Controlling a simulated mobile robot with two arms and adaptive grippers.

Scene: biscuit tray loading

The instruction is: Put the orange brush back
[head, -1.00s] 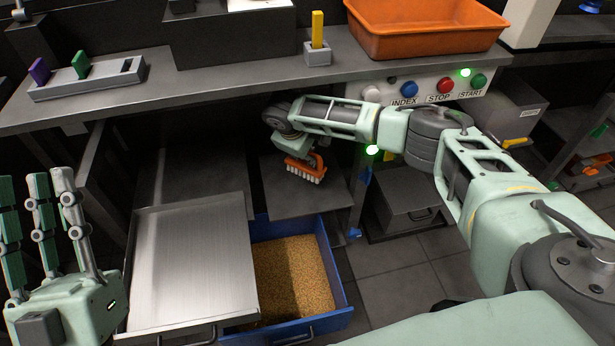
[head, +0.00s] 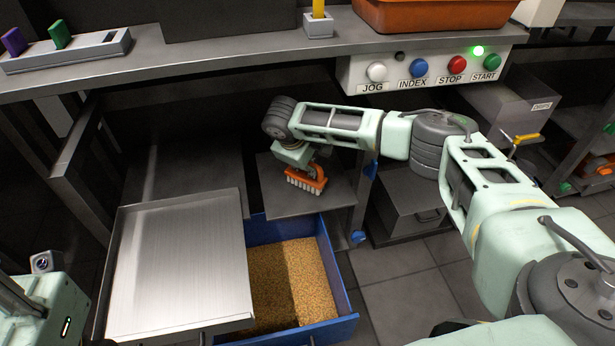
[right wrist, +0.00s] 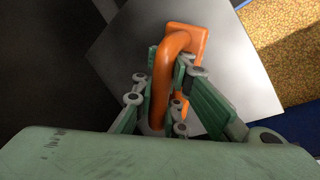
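The orange brush (head: 308,178) has pale bristles facing down. It is at the grey plate (head: 275,200) behind the blue bin; I cannot tell whether the bristles touch the plate. My right gripper (head: 300,160) is just above it. In the right wrist view the brush's curved handle (right wrist: 165,70) runs between the fingers of my right gripper (right wrist: 168,85), which are closed around it. The bristles are hidden there. My left gripper (head: 40,300) shows only in part at the lower left edge; its fingertips are out of the picture.
A blue bin (head: 335,280) of tan granules stands in front of the plate, next to a metal tray (head: 180,270). The bench (head: 250,60) overhangs behind, with a button panel (head: 430,70). A grey box (head: 405,210) stands to the right.

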